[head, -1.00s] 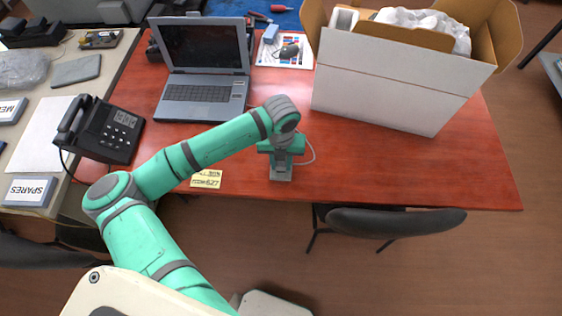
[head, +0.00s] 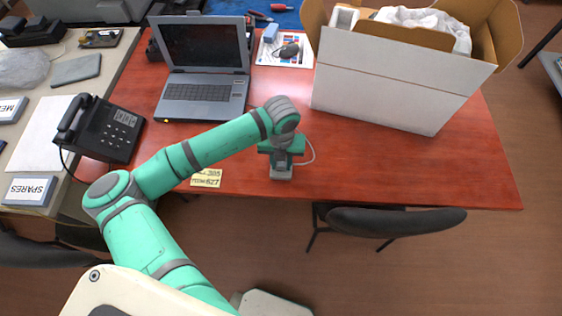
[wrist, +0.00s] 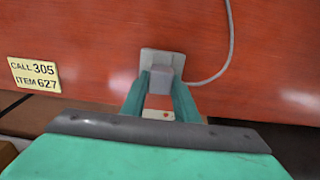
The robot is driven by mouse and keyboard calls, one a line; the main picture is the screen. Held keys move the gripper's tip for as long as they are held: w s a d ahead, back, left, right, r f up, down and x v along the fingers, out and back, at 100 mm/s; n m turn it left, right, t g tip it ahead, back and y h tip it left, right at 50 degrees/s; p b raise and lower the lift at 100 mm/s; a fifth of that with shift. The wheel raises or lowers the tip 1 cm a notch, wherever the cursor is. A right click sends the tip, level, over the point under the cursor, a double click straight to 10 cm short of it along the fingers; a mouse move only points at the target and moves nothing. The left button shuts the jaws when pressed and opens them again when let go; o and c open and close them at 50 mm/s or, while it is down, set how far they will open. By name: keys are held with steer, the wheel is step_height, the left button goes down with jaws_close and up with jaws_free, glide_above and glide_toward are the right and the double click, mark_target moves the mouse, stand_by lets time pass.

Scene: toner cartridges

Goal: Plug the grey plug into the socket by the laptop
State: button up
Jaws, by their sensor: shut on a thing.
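The grey plug (wrist: 161,80) is between the two green fingers of my gripper (wrist: 160,95) in the wrist view, and the gripper is shut on it. A pale socket plate (wrist: 148,58) shows just behind the plug, and a pale part with a small red mark shows below it between the fingers. The plug hides the socket's holes, and I cannot tell whether it is in them or just above. In the head view my gripper (head: 281,160) points down at the desk's front edge. The open laptop (head: 198,92) stands further back to the left.
A grey cable (wrist: 228,45) curves over the red desk (head: 400,165) to the right. A yellow note (wrist: 35,74) lies left of the socket. A black phone (head: 98,130) is at the left, a large white box (head: 390,85) at the back right. A chair (head: 395,221) stands in front.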

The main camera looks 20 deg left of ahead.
steer(key=shift+f, duration=0.15)
steer(key=o, duration=1.1)
steer(key=shift+c, duration=0.2)
step_height(320, 180, up, 11)
steer(key=shift+f, duration=0.15)
